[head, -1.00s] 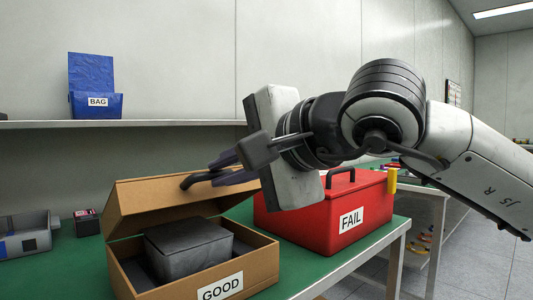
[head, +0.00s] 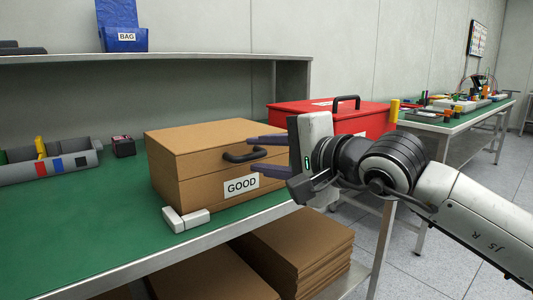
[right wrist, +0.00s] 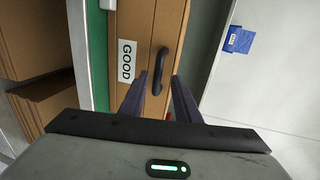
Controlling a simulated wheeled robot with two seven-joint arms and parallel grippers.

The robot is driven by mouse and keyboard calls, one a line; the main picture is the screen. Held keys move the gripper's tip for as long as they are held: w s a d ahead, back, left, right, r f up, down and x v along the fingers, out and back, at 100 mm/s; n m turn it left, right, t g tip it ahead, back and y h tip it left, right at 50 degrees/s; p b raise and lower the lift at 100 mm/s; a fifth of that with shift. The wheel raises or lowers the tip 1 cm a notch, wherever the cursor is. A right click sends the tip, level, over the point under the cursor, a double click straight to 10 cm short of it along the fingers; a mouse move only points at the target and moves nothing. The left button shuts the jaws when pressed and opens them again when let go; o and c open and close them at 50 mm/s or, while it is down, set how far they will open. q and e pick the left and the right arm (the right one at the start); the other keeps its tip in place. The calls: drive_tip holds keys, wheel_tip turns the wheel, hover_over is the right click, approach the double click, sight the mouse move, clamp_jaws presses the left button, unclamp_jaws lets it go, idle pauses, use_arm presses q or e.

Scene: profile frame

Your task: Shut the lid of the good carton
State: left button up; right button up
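The good carton (head: 205,190) is a brown box with a GOOD label, standing on the green bench top. Its lid (head: 200,136) is down on the box, with only a thin seam showing, so the inside is hidden. A black handle (head: 245,154) sits on the lid's front. My right gripper (head: 252,153) is open in front of the carton, its two purple-grey fingers apart at the handle. In the right wrist view the handle (right wrist: 161,68) stands just beyond and between the fingertips (right wrist: 158,82); contact cannot be told. My left gripper is not in view.
A red case (head: 365,122) stands right of the carton, behind my right gripper. A small pale block (head: 186,219) lies at the carton's front left corner. A grey tray (head: 60,168) is at the left. Brown cartons (head: 300,250) are stacked below the bench.

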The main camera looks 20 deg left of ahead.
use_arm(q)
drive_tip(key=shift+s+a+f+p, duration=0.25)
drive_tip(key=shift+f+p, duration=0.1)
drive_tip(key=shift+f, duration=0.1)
use_arm(e)
drive_tip(key=v, duration=1)
drive_tip(key=shift+d, duration=0.15)
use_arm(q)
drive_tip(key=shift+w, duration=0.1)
use_arm(e)
drive_tip(key=shift+s, duration=0.1)
